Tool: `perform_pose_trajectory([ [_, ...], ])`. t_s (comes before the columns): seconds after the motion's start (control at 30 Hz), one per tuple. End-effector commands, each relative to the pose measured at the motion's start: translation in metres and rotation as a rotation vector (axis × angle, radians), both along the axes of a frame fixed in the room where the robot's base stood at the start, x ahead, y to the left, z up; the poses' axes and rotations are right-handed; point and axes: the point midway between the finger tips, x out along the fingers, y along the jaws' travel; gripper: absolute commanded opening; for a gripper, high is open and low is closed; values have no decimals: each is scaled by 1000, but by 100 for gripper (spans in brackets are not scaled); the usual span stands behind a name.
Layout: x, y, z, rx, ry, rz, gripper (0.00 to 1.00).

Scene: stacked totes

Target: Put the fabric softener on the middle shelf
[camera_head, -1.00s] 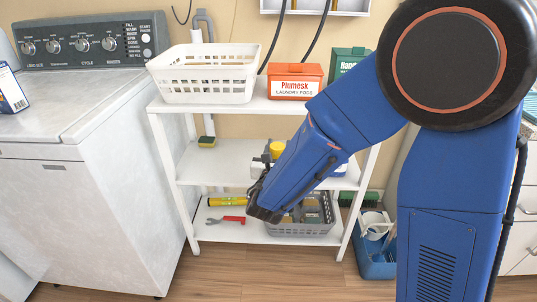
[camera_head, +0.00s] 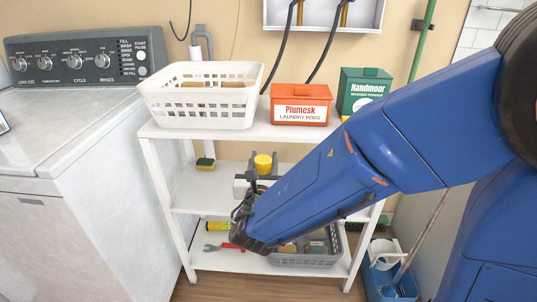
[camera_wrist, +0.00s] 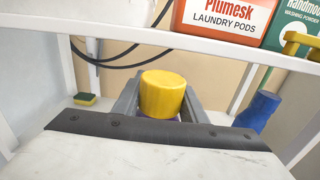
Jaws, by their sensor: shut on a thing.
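The fabric softener appears to be the container with a yellow cap (camera_head: 263,163). In the wrist view its yellow cap (camera_wrist: 162,94) stands upright between the two grey fingers. My gripper (camera_head: 257,181) is shut on it. The container's body is almost wholly hidden by my gripper and arm. The white middle shelf (camera_head: 190,196) lies around and below my gripper in the head view. I cannot tell whether the container touches the shelf.
A sponge (camera_head: 205,164) lies on the middle shelf's left. A blue object (camera_wrist: 258,110) shows at right in the wrist view. The top shelf holds a white basket (camera_head: 200,122), Plumesk box (camera_head: 300,104) and Handmoor box (camera_head: 364,90). A grey basket (camera_head: 305,260) sits below.

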Motion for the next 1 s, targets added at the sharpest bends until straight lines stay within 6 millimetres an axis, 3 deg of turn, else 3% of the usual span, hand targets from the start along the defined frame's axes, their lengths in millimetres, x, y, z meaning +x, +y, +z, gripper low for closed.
perform_pose_trajectory([
  [0.7,131,-5,0,0,-1,-3,0],
  [1.0,155,-5,1,1,-2,0,0],
])
